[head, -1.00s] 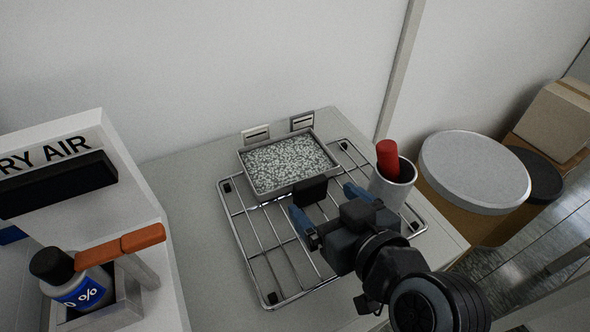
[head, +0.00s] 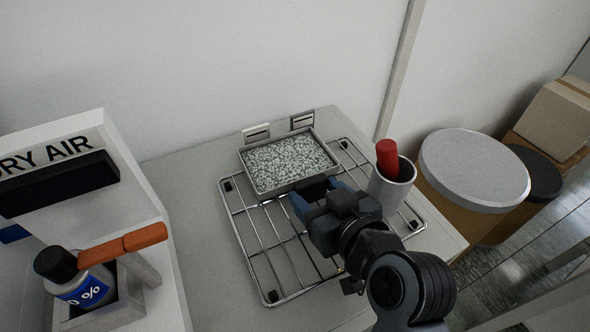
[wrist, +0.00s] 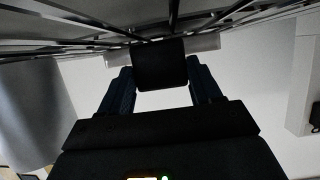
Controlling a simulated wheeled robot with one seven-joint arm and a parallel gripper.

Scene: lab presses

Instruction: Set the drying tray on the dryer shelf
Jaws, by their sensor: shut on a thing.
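The drying tray (head: 287,163) is a shallow grey metal tray full of pale pellets. It rests level on the wire rack (head: 262,255) at the back of the worktop. A black block-like handle sticks out from its front edge. My gripper (head: 316,193), with blue fingers, is shut on this handle from the front right. In the wrist view the black handle (wrist: 160,65) sits between the two blue fingers, with the rack wires along the top. The dryer appears to be the white unit marked "RY AIR" (head: 95,175) at the left; its shelf is not clearly seen.
A grey cup (head: 391,187) with a red-handled tool stands on the rack's right side, close to my gripper. A bottle (head: 80,282) sits in a holder at the left beside an orange handle (head: 122,246). Two small label cards stand behind the tray. Drums and a carton are at right.

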